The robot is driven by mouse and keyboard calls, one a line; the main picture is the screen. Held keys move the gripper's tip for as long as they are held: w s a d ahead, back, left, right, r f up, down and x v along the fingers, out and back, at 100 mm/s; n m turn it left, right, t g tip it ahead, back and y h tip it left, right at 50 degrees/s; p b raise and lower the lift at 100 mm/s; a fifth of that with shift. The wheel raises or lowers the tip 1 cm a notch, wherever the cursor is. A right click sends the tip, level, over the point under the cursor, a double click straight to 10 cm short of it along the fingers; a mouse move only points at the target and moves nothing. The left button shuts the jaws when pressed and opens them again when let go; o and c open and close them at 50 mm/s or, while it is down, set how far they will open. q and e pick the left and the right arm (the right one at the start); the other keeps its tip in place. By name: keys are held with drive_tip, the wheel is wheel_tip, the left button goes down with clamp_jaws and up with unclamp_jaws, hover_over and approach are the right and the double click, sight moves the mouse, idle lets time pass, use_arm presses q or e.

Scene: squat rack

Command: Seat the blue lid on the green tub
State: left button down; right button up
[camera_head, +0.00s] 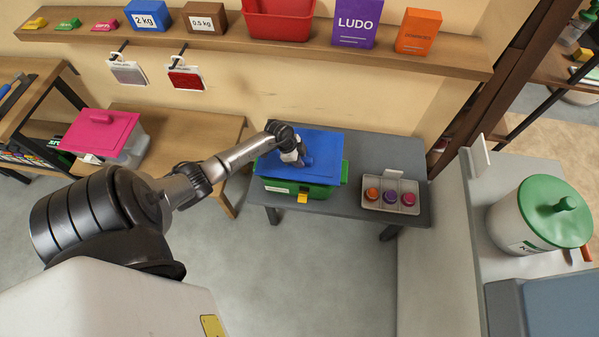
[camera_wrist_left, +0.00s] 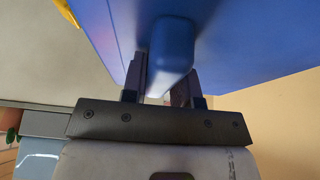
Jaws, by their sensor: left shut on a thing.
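The blue lid (camera_head: 323,150) lies over the green tub (camera_head: 325,190) on the grey table in the head view. The tub's green walls show below the lid's front edge and at its right side. I cannot tell whether the lid rests fully on the rim. My left gripper (camera_head: 297,158) is above the lid, shut on its handle. In the left wrist view the two fingers stand on either side of the blue handle (camera_wrist_left: 172,45), and the lid's underside or top face (camera_wrist_left: 240,40) fills the upper right. My right gripper is not in view.
The grey table (camera_head: 400,220) also holds a tray (camera_head: 412,206) with orange, purple and pink round items. A wooden bench at left holds a tub with a pink lid (camera_head: 98,132). A white pot with a green lid (camera_head: 556,212) stands at right. A shelf (camera_head: 360,48) runs behind.

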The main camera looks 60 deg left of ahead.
use_arm(q)
drive_tip(key=shift+f, duration=0.25)
idle(0.4)
drive_tip(key=shift+f+b, duration=0.55)
drive_tip(key=shift+f, duration=0.25)
idle(0.4)
idle(0.4)
drive_tip(key=shift+p, duration=0.45)
drive_tip(key=shift+f, duration=0.4)
idle(0.8)
drive_tip(key=c, duration=1.1)
unclamp_jaws()
drive_tip(key=o, duration=0.3)
